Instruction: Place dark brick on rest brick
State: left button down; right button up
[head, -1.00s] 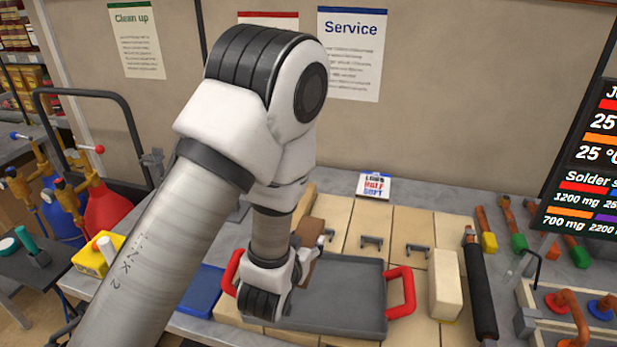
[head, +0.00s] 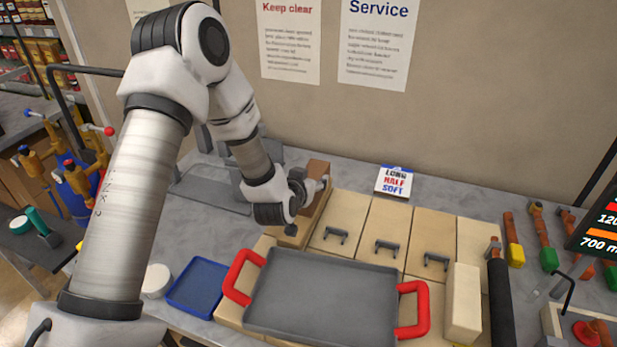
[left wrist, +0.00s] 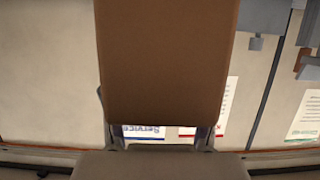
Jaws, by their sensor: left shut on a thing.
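The dark brown brick (head: 316,178) is held in my left gripper (head: 312,192), above the back end of the leftmost pale slab. It also fills the upper middle of the left wrist view (left wrist: 168,60), between the finger ends. The brick looks upright in the head view; its lower part is partly hidden by the gripper, and I cannot tell whether it touches the slab. A single pale brick (head: 463,300) stands at the right of the grey tray; I cannot tell whether it is the rest brick. My right gripper is not in view.
A grey tray (head: 325,295) with red handles lies on pale slabs (head: 375,225), several with dark metal handles. A blue tray (head: 198,287) is at left, a small "Long half soft" card (head: 394,181) behind. A dark roller (head: 499,300) lies at right.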

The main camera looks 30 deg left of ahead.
pick_arm(q)
jog(key=shift+w+a+r, duration=0.1)
jog(key=shift+w+a, duration=0.55)
jog(key=shift+a, duration=0.1)
jog(key=shift+w+a+f+p, duration=0.15)
jog(key=shift+f+p, duration=0.35)
jog(key=shift+f, duration=0.5)
jog(key=shift+w+a+f+p, duration=0.1)
jog(key=shift+w+f+p, duration=0.15)
jog(key=shift+f+p, duration=0.5)
jog(key=shift+s+f+b, duration=0.1)
jog(key=shift+f+b, duration=0.05)
jog(key=shift+b, duration=0.15)
jog(key=shift+f, duration=0.15)
jog(key=shift+c, duration=1.7)
grip_release()
jog(key=shift+d, duration=0.1)
